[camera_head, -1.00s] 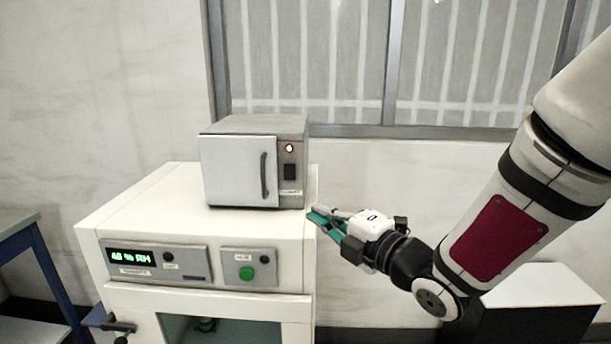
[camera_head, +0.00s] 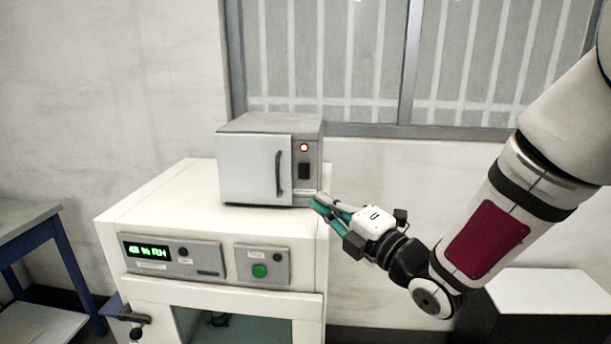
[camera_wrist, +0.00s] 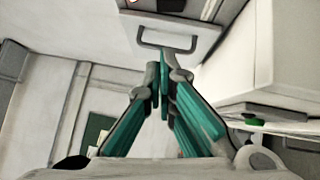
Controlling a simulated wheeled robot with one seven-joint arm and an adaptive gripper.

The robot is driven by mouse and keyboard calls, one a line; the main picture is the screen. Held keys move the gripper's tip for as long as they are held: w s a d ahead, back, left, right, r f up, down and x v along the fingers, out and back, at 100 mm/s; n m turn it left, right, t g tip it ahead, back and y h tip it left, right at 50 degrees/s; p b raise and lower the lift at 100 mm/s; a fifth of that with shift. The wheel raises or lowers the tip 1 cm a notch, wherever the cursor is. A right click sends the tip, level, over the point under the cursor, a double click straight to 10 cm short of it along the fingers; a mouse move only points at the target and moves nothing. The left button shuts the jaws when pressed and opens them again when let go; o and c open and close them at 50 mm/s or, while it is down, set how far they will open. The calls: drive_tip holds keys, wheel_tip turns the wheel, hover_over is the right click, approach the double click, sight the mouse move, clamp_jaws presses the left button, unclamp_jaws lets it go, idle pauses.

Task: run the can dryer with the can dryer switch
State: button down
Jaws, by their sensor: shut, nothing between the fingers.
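A small grey oven-like box (camera_head: 255,170) with a dark handle stands on a white cabinet. The cabinet front has a green display (camera_head: 147,251) and a green button (camera_head: 259,270). I cannot tell which unit is the can dryer. My gripper (camera_head: 316,203) is shut and empty, its teal fingers by the box's lower right corner, below the black switch. Contact cannot be judged. In the wrist view my gripper (camera_wrist: 160,76) points toward a grey handle (camera_wrist: 166,42).
The white cabinet (camera_head: 150,205) has a lower glass-fronted opening and a dark latch (camera_head: 134,317) at left. A blue-legged table (camera_head: 38,232) stands far left. A white-topped black block (camera_head: 548,295) is at right. A barred window is behind.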

sight(292, 165)
drive_tip(key=shift+w+a+r+p, duration=0.3)
drive_tip(key=shift+w+a, duration=0.45)
drive_tip(key=shift+w, duration=0.7)
drive_tip(key=shift+w+a+r+p, duration=0.25)
drive_tip(key=shift+w+a, duration=0.5)
drive_tip(key=shift+w, duration=0.7)
drive_tip(key=shift+w+a+r+p, duration=0.25)
drive_tip(key=shift+w+a, duration=0.5)
drive_tip(key=shift+w, duration=0.7)
drive_tip(key=shift+w+r+m+h, duration=0.3)
drive_tip(key=shift+r, duration=0.05)
drive_tip(key=shift+f, duration=0.1)
